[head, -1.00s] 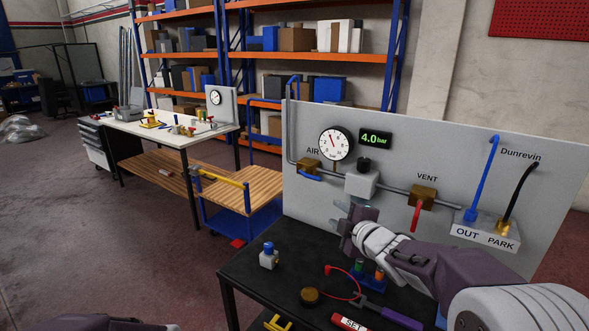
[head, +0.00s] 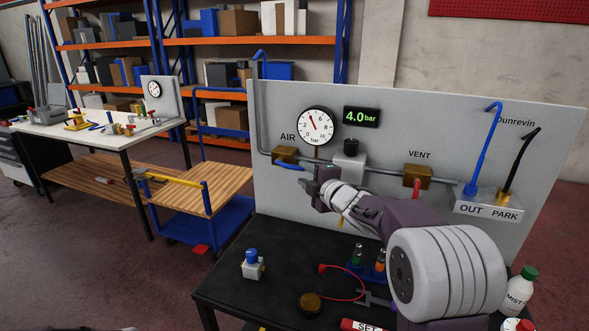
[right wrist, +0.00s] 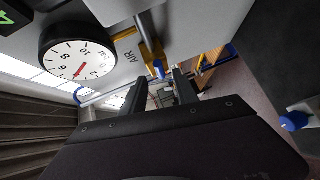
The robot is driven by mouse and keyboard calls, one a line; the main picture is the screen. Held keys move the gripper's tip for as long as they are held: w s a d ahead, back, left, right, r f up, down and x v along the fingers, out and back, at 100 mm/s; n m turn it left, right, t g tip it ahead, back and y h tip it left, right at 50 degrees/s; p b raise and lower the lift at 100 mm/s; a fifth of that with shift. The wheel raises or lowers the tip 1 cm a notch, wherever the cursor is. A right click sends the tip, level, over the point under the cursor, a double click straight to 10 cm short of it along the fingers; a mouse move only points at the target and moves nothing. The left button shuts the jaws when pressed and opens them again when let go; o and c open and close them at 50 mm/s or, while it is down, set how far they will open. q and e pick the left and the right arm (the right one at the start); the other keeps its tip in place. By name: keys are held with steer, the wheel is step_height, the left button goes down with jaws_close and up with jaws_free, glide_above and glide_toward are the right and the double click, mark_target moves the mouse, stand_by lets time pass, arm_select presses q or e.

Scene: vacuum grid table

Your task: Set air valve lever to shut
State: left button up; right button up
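The brass AIR valve (head: 284,154) sits on the grey panel (head: 400,130) at the left end of the pipe. Its blue lever (head: 290,167) lies nearly along the pipe, sloping slightly down to the right. My right gripper (head: 319,184) is just right of and below the lever in the head view. In the right wrist view its two dark fingers (right wrist: 158,92) are spread and empty. The blue lever (right wrist: 158,69) shows just beyond the gap between them, apparently untouched. The gauge (head: 317,126) is near 4, and the display (head: 361,117) reads 4.0 bar.
Right of the AIR valve are a white regulator (head: 348,168) and the VENT valve (head: 417,175) with its red lever partly hidden by my arm. A blue-topped block (head: 252,264) and a brass disc (head: 311,303) stand on the black table (head: 230,290).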

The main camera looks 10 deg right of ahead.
mark_target(298, 169)
steer(key=p+x, duration=0.1)
steer(key=x, duration=0.5)
steer(key=shift+d, duration=0.1)
steer(key=shift+w, duration=0.4)
jaws_close()
stand_by(0.8)
